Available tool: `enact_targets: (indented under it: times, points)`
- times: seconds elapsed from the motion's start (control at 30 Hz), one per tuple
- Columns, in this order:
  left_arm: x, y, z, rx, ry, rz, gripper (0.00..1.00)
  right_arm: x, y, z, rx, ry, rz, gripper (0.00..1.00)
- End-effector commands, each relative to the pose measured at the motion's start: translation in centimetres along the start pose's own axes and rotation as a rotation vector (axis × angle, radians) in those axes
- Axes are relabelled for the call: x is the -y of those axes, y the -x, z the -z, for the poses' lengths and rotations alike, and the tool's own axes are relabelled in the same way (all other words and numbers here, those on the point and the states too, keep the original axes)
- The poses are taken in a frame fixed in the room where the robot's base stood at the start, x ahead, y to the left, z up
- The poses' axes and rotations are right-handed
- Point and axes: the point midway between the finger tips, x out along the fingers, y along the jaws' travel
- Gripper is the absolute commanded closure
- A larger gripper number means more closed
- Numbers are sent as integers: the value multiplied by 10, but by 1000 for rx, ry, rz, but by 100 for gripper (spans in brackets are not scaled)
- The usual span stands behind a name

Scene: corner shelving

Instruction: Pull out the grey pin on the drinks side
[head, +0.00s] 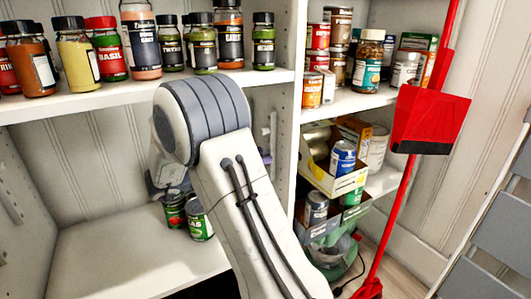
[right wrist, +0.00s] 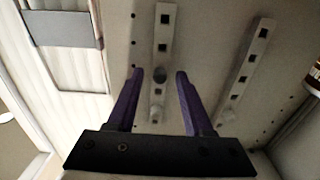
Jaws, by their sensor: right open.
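In the right wrist view, my right gripper (right wrist: 160,74) is open, with two purple fingers apart. A small round dark-grey pin (right wrist: 159,75) sits on a slotted upright strip (right wrist: 162,32) and appears between the fingertips. I cannot tell whether either finger touches it. A paler knob (right wrist: 156,113) shows lower on the same strip, between the fingers. In the head view my right arm fills the middle and hides the fingers and the pin. My left gripper is in neither view.
A second slotted strip (right wrist: 246,62) runs to the right in the wrist view. Spice jars (head: 143,45) line the upper left shelf (head: 100,98). Green cans (head: 199,221) stand below, close by my arm. Cans and boxes fill the right shelves; a red dustpan (head: 428,118) stands right.

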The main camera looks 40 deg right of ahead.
Motion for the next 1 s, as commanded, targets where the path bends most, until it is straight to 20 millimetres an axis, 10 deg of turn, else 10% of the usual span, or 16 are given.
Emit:
enact_targets:
  times: [0.33, 0.5, 1.0]
  points:
    - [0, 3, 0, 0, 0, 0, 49, 0, 0, 0, 0, 2, 0, 49]
    - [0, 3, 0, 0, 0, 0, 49, 0, 0, 0, 0, 1, 0, 100]
    - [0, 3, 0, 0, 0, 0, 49, 0, 0, 0, 0, 1, 0, 100]
